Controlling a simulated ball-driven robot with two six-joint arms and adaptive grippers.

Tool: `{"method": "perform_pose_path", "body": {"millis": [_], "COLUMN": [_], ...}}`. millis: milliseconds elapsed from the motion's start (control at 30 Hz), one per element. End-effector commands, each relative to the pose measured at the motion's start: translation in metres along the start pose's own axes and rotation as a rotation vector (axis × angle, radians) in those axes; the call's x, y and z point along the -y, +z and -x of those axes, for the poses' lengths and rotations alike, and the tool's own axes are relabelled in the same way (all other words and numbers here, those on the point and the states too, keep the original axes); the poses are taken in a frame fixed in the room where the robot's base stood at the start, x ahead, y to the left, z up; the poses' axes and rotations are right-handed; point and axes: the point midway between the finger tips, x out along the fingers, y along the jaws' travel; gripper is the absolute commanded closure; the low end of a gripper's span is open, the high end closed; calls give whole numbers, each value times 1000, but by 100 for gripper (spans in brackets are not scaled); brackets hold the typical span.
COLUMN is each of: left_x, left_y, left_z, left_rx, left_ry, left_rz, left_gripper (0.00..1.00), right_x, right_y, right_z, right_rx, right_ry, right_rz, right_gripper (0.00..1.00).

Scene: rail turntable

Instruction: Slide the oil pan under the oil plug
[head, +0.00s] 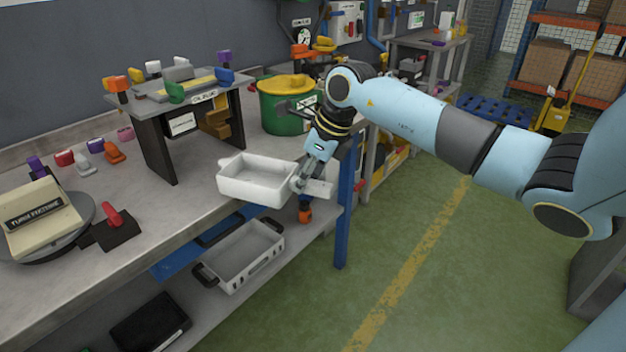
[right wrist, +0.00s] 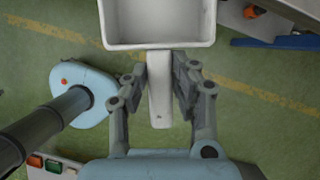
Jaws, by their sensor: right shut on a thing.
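The oil pan (head: 256,181) is a white rectangular open tray. It looks empty and roughly level, near the front edge of the workbench; I cannot tell whether it touches the bench. My right gripper (head: 303,183) is shut on its handle. In the right wrist view the gripper (right wrist: 159,85) has one finger on each side of the handle, with the pan (right wrist: 158,22) beyond. A raised stand (head: 155,135) with a small label is on the bench left of the pan, open underneath. I cannot pick out the oil plug for certain. My left gripper is not in view.
A green drum (head: 282,112) with a yellow lid stands behind the pan. A turntable (head: 84,208) and a red-handled piece (head: 112,217) are at the left. A grey crate (head: 243,262) is on the lower shelf. Bench top between stand and pan is clear.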

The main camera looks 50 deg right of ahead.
Motion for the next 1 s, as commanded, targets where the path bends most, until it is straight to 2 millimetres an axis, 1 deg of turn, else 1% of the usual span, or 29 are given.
{"method": "perform_pose_path", "body": {"millis": [33, 100, 1000], "left_x": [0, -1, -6], "left_y": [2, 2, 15], "left_z": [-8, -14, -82], "left_rx": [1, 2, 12], "left_ry": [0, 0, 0], "left_rz": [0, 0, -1], "left_gripper": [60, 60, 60], "right_x": [1, 3, 28], "right_y": [3, 6, 73], "right_z": [-6, -10, -43], "right_rx": [4, 3, 3], "right_ry": [-1, 0, 0], "right_rz": [1, 1, 0], "right_gripper": [100, 100, 100]}}
